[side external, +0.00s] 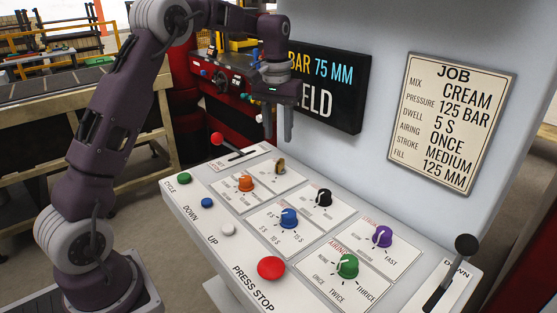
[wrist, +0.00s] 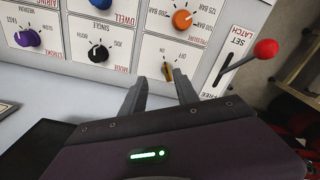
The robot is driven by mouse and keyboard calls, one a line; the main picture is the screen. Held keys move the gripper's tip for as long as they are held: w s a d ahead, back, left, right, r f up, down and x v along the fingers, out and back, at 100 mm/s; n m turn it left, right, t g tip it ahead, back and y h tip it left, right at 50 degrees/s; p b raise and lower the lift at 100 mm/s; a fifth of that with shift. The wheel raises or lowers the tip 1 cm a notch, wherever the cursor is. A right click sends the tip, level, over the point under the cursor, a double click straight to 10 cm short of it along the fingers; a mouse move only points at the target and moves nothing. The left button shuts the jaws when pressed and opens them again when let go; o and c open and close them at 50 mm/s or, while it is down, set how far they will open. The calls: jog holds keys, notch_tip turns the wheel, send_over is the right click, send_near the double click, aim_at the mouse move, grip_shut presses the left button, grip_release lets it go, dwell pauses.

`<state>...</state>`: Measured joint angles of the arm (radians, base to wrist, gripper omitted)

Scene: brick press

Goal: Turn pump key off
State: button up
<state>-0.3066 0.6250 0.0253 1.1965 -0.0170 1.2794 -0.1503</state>
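The pump key is a small brass-coloured key (side external: 280,165) on the back part of the sloped control panel, behind the orange knob. In the wrist view the key (wrist: 168,71) sits beside upside-down ON and OFF labels; I cannot tell clearly which one it points to. My gripper (side external: 278,136) hangs above and behind the key, apart from the panel. In the wrist view my gripper (wrist: 159,76) is open, its two fingers spread and empty, with the key seen between and beyond the tips.
A red-balled latch lever (side external: 218,139) stands left of the key. The orange knob (side external: 246,183), black knob (side external: 324,197) and blue knob (side external: 289,218) are close by. A dark display (side external: 335,90) and job card (side external: 450,125) are on the wall behind. A red stop button (side external: 271,268) is at the front.

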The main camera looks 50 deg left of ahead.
aim_at(278, 163)
jog(key=f, duration=0.1)
jog(key=w+a+f, duration=0.1)
jog(key=a+f, duration=0.1)
jog(key=shift+w+f, duration=0.3)
jog(key=shift+w, duration=0.05)
notch_tip(278, 163, down, 7)
jog(key=shift+r, duration=0.1)
grip_shut()
